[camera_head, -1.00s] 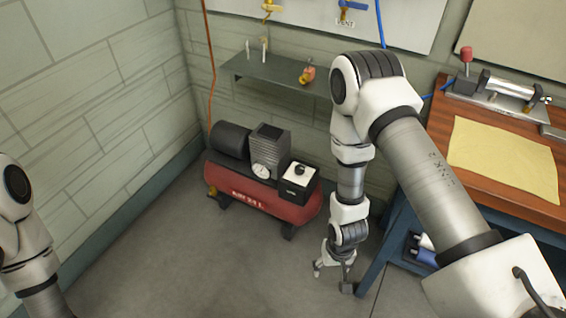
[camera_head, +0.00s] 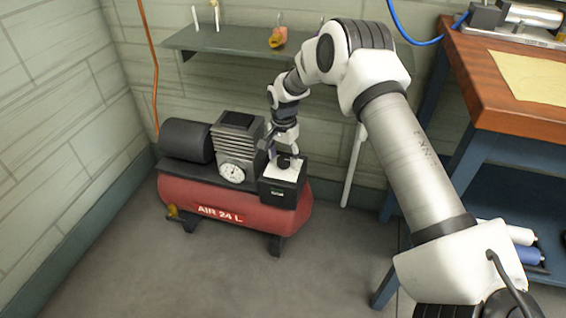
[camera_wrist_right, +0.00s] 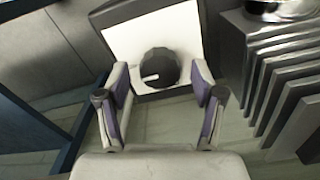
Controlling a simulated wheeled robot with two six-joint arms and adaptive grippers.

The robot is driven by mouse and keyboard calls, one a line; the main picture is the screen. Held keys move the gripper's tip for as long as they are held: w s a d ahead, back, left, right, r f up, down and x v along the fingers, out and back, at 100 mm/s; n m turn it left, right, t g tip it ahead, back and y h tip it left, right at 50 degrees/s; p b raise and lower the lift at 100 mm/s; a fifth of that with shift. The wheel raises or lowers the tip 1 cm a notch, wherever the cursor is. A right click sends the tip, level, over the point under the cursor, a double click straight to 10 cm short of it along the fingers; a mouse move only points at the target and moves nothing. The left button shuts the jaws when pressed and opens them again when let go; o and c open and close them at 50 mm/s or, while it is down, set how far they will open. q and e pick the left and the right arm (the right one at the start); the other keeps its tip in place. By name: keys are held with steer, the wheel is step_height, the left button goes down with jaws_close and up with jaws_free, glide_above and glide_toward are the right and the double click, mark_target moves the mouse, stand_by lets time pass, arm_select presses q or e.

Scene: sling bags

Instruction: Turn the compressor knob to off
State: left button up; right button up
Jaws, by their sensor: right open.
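The red air compressor (camera_head: 240,208) stands on the floor against the back wall, labelled AIR 24 L. Its black switch box (camera_head: 283,191) has a white top plate, and the black round knob (camera_head: 284,160) sits on that plate. In the right wrist view the knob (camera_wrist_right: 158,67) shows a white pointer mark towards the left. My right gripper (camera_head: 284,150) is over the box, close to the knob. In the wrist view the right gripper's fingers (camera_wrist_right: 160,97) are apart on either side of the knob, and no contact with it shows. My left gripper is not in view.
A pressure gauge (camera_head: 233,172), a finned cylinder head (camera_head: 238,130) and a black motor (camera_head: 187,140) stand left of the box. A grey shelf (camera_head: 225,42) hangs above. A workbench (camera_head: 490,70) stands at right. The front floor is clear.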

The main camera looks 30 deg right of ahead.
steer(key=shift+f, duration=0.35)
steer(key=c, duration=1.1)
steer(key=shift+r, duration=0.1)
steer(key=shift+c, duration=0.2)
